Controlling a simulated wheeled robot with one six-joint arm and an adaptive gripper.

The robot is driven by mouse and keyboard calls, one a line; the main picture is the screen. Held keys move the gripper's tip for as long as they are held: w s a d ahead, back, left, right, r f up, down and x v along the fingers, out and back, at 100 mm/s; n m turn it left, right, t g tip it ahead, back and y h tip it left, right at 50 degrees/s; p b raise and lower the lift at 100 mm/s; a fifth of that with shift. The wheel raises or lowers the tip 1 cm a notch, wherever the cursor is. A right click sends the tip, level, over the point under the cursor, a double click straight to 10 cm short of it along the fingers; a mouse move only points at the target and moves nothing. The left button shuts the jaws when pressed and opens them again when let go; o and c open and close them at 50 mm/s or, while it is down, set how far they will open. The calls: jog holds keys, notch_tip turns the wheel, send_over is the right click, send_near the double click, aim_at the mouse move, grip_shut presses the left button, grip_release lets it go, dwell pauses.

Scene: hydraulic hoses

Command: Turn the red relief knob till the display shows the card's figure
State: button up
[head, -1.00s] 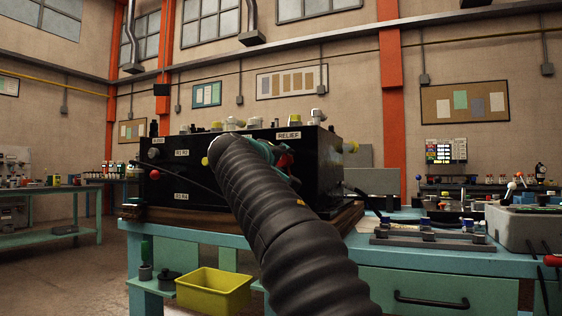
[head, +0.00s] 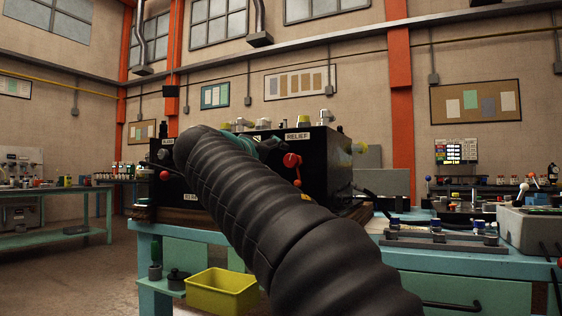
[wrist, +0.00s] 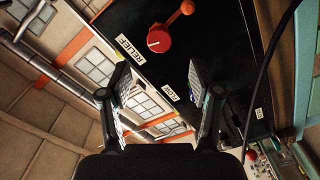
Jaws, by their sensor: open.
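The red relief knob (head: 292,159) is on the front of a black box (head: 330,165), below the RELIEF label (head: 297,135). In the wrist view the knob (wrist: 160,38) is round with a pale mark, near the top, beside the RELIEF label (wrist: 129,50). An orange-red ball-ended lever (wrist: 184,9) shows close by it. My gripper (wrist: 158,78) is open and empty, its two fingers apart. The knob appears beyond the fingertips, not between them. In the head view my arm's ribbed sleeve hides most of the gripper and part of the box. I can make out no display reading or card figure.
The box stands on a teal bench (head: 460,262) with a yellow bin (head: 222,291) below it. Hose fittings (head: 435,228) lie on a rail to the right, beside a grey case (head: 530,230). A dark cable (wrist: 265,75) runs past the right finger in the wrist view.

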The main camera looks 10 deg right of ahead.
jog(key=shift+v, duration=1)
jog(key=s+a+f+n+g+y, duration=0.1)
jog(key=a+f+g+y, duration=0.15)
jog(key=f, duration=0.95)
jog(key=a+f+n+g+y, duration=0.15)
jog(key=f+y, duration=0.25)
jog(key=f, duration=0.7)
jog(key=s+d+f+m+g+y+p, duration=0.1)
jog(key=s+d+f+m, duration=0.1)
jog(key=s+f, duration=0.4)
jog(key=s+d+f+m+g+y+p, duration=0.1)
jog(key=s+d+f, duration=0.4)
jog(key=s, duration=0.8)
jog(key=s+d+f+m+g+y+p, duration=0.2)
jog(key=s+d+f+m+g+p, duration=0.1)
jog(key=s+f, duration=0.6)
jog(key=shift+s+d+m, duration=0.35)
jog(key=shift+s+d, duration=0.05)
jog(key=shift+s, duration=0.45)
